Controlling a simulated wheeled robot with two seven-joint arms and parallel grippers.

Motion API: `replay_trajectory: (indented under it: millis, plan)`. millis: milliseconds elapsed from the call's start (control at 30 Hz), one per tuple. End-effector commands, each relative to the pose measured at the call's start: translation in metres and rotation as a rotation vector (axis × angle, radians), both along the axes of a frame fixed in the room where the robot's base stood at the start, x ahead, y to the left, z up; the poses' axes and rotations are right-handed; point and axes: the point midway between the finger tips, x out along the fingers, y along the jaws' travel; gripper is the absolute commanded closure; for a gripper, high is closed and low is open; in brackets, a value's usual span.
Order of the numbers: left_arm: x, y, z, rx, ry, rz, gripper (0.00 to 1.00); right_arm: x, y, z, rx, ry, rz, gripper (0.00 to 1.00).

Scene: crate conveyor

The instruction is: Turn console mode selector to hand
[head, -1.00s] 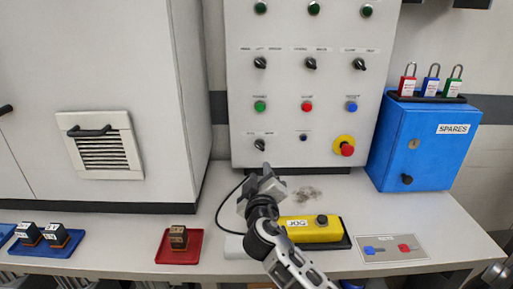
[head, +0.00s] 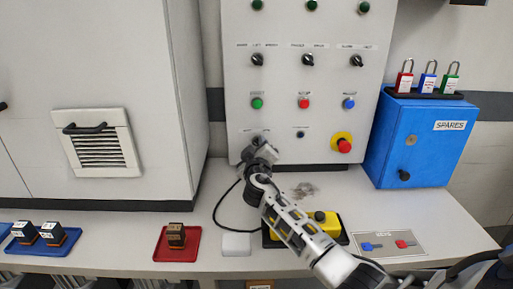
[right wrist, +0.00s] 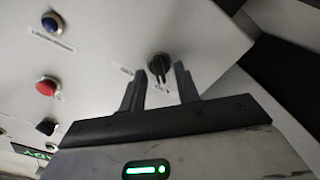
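The grey console panel (head: 290,60) stands at the back of the bench. A black selector knob at its lower left shows in the right wrist view (right wrist: 160,68), with small labels beside it that I cannot read. In the head view this knob is mostly hidden by my right gripper (head: 259,148). In the right wrist view my right gripper (right wrist: 160,72) is open, with one finger on each side of the knob; I cannot tell whether they touch it. My left gripper is not in view.
Other selectors (head: 307,60), coloured buttons (head: 304,102) and a red emergency stop (head: 344,146) are on the panel. A blue spares box (head: 420,140) stands right. A yellow pendant (head: 328,219), a red tray (head: 160,254) and a white block (head: 236,244) are on the bench.

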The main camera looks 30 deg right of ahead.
Motion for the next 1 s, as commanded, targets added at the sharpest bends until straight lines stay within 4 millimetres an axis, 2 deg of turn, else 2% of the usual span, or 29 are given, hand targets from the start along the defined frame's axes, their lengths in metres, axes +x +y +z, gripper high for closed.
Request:
replay_trajectory:
  millis: [33, 133, 167, 633, 1000]
  plan:
    - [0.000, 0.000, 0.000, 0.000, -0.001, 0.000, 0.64, 0.000, 0.000, 0.000, 0.000, 0.000, 0.000, 0.68]
    - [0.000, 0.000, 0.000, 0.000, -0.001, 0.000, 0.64, 0.000, 0.000, 0.000, 0.000, 0.000, 0.000, 0.96]
    - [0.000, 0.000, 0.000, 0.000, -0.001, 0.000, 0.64, 0.000, 0.000, 0.000, 0.000, 0.000, 0.000, 1.00]
    - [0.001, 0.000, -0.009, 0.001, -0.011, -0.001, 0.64, -0.001, 0.000, -0.003, 0.059, -0.037, -0.001, 1.00]
    - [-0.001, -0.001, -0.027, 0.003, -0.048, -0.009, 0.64, -0.001, 0.000, -0.006, 0.309, -0.189, 0.000, 1.00]
